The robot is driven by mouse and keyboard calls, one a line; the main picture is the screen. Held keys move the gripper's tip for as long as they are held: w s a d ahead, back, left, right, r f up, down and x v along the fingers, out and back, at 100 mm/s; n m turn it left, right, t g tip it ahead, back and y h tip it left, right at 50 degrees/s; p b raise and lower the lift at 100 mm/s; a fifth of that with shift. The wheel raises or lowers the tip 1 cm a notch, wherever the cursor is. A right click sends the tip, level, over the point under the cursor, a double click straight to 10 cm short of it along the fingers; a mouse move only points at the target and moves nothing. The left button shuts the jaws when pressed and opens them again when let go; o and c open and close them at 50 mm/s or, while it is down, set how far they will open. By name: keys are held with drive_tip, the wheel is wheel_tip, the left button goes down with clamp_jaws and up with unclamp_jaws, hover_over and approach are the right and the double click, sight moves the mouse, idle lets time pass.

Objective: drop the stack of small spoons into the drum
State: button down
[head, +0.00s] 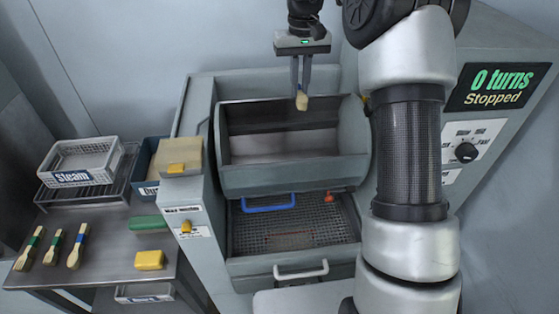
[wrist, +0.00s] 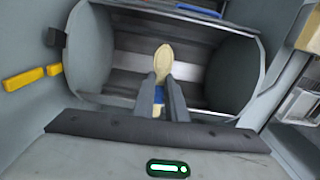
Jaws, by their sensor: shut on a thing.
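My gripper (head: 301,92) is shut on a stack of small wooden spoons (head: 302,103). It holds the stack above the open drum (head: 295,178), near the drum's back edge in the head view. In the wrist view, the stack (wrist: 163,62) stands out between the fingers (wrist: 163,98), with a blue band at the grip. The drum (wrist: 235,75) lies beyond the stack there, its mouth open. The drum's inside looks empty where it shows. How many spoons are in the stack cannot be told.
On the left table (head: 110,240) lie several wooden utensils with coloured bands, a yellow block (head: 149,260) and a green-handled tool (head: 147,222). A "steam" basket (head: 85,160) stands behind. A mesh tray (head: 295,228) lies below the drum. The display (head: 497,86) reads "0 turns, Stopped".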

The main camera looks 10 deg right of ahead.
drive_tip(key=shift+f+b, duration=0.95)
drive_tip(key=shift+f, duration=1.15)
drive_tip(key=c, duration=1.7)
unclamp_jaws()
drive_tip(key=shift+r, duration=0.1)
wheel_tip(320, 180, up, 17)
drive_tip(key=shift+r+p, duration=0.15)
drive_tip(key=shift+p, duration=0.8)
